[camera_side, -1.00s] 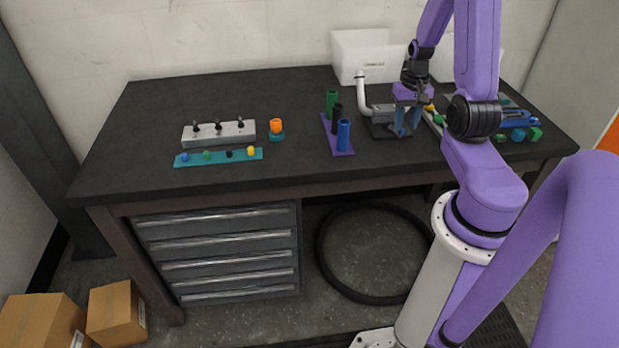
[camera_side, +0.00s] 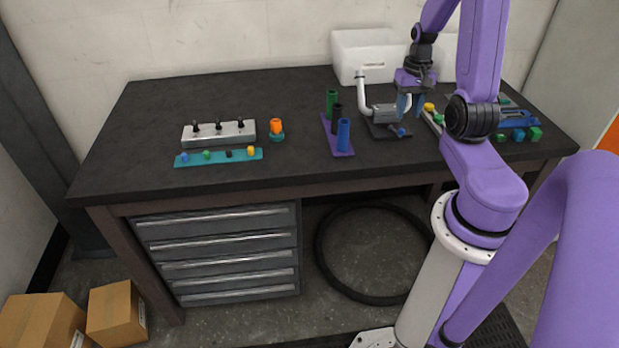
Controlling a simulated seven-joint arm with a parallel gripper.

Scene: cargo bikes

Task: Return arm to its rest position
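My gripper (camera_side: 411,104) is above the right part of the dark workbench (camera_side: 240,100), pointing down. Its two blue fingers look apart, with nothing visible between them. It is just behind and above a small dark plate (camera_side: 388,132) that carries a white and grey bent-pipe fixture (camera_side: 380,111). A small blue piece (camera_side: 402,132) sits at the front right of that plate, apart from the fingers. My purple arm covers part of the bench's right side.
A purple base (camera_side: 343,152) holds green, black and blue tubes. A teal strip (camera_side: 218,158), a metal block (camera_side: 218,133) and an orange cylinder (camera_side: 275,126) stand left. White bins (camera_side: 358,58) are at the back. A blue tool (camera_side: 517,119) and coloured pieces lie right.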

